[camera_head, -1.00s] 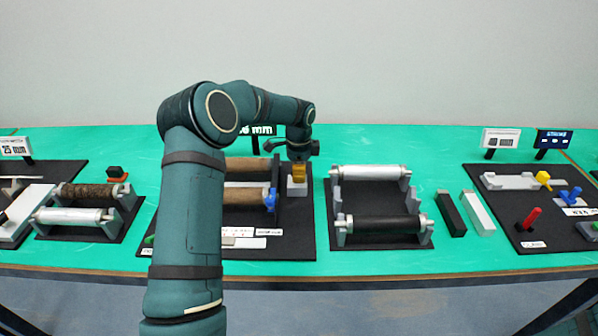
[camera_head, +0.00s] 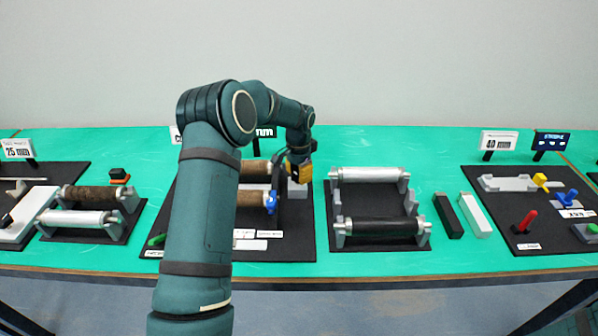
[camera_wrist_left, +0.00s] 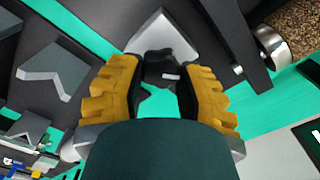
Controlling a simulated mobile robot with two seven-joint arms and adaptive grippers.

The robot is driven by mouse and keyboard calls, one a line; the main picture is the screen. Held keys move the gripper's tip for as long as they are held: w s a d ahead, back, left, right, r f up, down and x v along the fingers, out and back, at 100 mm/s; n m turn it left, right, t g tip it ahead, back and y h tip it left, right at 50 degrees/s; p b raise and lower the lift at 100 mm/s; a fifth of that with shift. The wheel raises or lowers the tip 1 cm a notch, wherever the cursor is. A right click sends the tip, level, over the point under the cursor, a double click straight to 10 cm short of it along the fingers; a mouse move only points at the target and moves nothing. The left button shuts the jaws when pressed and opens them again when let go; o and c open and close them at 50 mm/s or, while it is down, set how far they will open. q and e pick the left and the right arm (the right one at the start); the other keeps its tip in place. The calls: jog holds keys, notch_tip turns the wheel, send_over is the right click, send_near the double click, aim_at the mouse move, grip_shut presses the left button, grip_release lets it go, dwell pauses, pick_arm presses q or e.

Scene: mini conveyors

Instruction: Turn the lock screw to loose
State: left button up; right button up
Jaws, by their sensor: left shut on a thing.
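My left gripper (camera_head: 299,172) is over the back right part of the middle black station board. In the left wrist view its yellow fingers (camera_wrist_left: 163,75) are closed on a small black knob with a white mark, the lock screw (camera_wrist_left: 161,67). The lock screw sits at a grey block (camera_wrist_left: 163,32). In the head view the screw is hidden by the gripper, and my left arm covers part of the station. My right gripper is not in view.
Two brown rollers (camera_head: 254,198) and a blue part (camera_head: 271,203) are just left of the gripper. A roller stand (camera_head: 376,205) is to the right, then a black bar (camera_head: 447,216) and a white bar (camera_head: 474,215). Bare green table shows behind.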

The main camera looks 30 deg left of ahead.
aim_at(297, 174)
pick_arm(q)
jog(key=n, duration=0.3)
jog(key=shift+n+p, duration=0.4)
jog(key=n, duration=0.3)
jog(key=shift+a+f+n+p, duration=0.1)
jog(key=shift+n+p, duration=0.2)
jog(key=n+p, duration=0.1)
jog(key=n, duration=0.5)
jog(key=shift+s+a, duration=0.1)
jog(key=shift+a, duration=0.05)
jog(key=shift+n, duration=0.3)
jog(key=o, duration=1.2)
notch_tip(297, 174, up, 12)
jog(key=shift+r, duration=0.1)
